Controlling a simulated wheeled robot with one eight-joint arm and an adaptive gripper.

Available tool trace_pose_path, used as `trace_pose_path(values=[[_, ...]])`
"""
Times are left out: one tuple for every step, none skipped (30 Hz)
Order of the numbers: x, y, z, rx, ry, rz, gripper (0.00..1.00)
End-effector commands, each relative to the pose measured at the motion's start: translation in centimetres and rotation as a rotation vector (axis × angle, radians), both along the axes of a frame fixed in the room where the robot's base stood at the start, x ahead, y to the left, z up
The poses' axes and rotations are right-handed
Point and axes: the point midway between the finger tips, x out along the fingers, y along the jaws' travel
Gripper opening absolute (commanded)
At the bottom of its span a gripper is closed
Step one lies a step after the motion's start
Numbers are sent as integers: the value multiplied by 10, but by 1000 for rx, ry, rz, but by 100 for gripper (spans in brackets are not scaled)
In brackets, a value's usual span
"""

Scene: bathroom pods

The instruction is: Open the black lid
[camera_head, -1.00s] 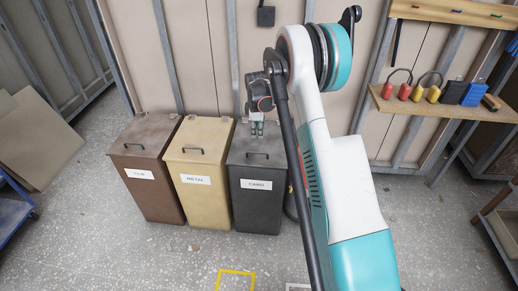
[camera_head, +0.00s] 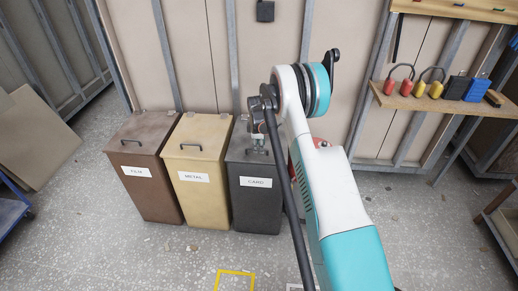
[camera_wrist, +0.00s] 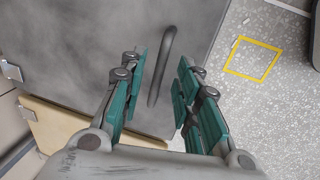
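The black lid (camera_wrist: 85,50) tops the dark bin (camera_head: 256,204) labelled CARD, the rightmost of three bins. The lid looks closed. Its dark bar handle (camera_wrist: 162,66) stands near the lid's front edge. My gripper (camera_wrist: 160,85) is open, with its teal fingers on either side of the handle in the wrist view. I cannot tell whether the fingers touch it or how far above the lid they are. In the head view my gripper (camera_head: 257,150) is small and low over the lid, partly covering it and the handle.
A yellow METAL bin (camera_head: 198,200) stands directly left of the dark bin, and a brown FILM bin (camera_head: 150,198) stands left of that. A wall lies close behind them. A shelf (camera_head: 445,103) with padlocks is at right. The floor in front is clear, with a yellow marked square (camera_head: 235,281).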

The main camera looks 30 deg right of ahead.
Motion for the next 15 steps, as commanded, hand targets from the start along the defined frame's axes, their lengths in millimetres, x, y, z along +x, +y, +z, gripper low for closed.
trace_pose_path(values=[[0, 0, -4, 0, 0, 0, 30], [1, -1, -5, 0, 0, 0, 30], [1, -1, -6, 0, 0, 0, 30], [1, -1, -6, 0, 0, 0, 30], [1, -1, -7, 0, 0, 0, 30], [1, -1, -7, 0, 0, 0, 30], [1, -1, -7, 0, 0, 0, 30], [1, -1, -7, 0, 0, 0, 30], [1, -1, -6, 0, 0, 0, 30], [1, -1, -6, 0, 0, 0, 30], [1, -1, -6, 0, 0, 0, 30], [1, -1, -6, 0, 0, 0, 28], [1, -1, -6, 0, 0, 0, 21], [1, -1, -6, 0, 0, 0, 14], [1, -1, -6, 0, 0, 0, 5]])
